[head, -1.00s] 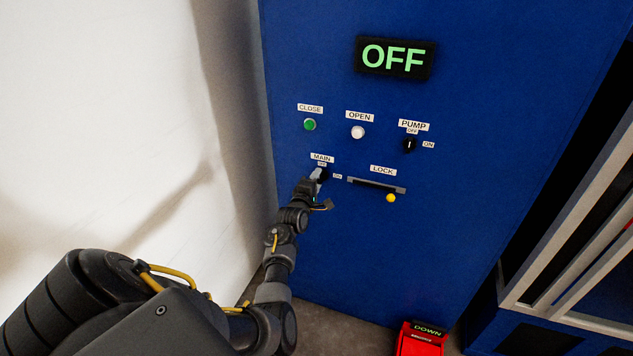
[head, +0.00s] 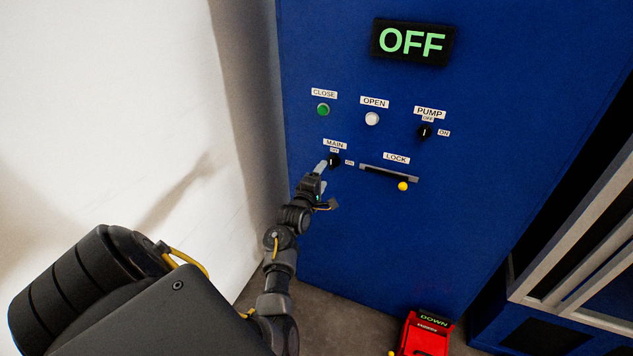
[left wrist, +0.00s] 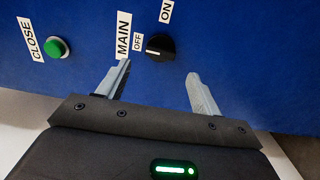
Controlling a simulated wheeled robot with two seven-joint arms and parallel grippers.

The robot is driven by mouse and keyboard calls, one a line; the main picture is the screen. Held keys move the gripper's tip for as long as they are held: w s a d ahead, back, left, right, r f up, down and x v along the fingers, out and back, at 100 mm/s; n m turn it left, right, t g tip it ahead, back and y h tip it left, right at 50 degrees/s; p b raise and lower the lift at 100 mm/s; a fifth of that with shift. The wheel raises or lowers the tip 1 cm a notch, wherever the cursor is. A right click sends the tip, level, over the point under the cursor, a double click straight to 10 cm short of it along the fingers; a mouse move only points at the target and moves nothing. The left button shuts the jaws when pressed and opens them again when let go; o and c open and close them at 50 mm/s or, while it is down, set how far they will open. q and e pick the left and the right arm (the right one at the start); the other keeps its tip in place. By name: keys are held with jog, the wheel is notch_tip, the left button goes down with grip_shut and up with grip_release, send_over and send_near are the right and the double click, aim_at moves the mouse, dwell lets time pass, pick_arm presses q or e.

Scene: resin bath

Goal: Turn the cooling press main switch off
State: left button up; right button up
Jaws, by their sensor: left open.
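The main switch (head: 334,161) is a black knob on the blue cabinet, with a MAIN label above it, OFF at its top and ON at its right. In the left wrist view the knob (left wrist: 160,47) has a white mark that points toward the OFF label. My left gripper (head: 322,176) is open and empty at the lower left of the knob. In the left wrist view its two pale fingers (left wrist: 158,72) are spread apart, just short of the knob, with nothing between them. My right gripper is not in view.
A display (head: 412,41) on the cabinet reads OFF. Around the switch are a green CLOSE button (head: 323,110), a white OPEN button (head: 372,118), a PUMP knob (head: 425,132) and a LOCK slot with a yellow ball handle (head: 403,186). A white wall (head: 110,110) stands close at left.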

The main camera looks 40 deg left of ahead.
pick_arm(q)
jog(key=v, duration=0.5)
dwell(0.5)
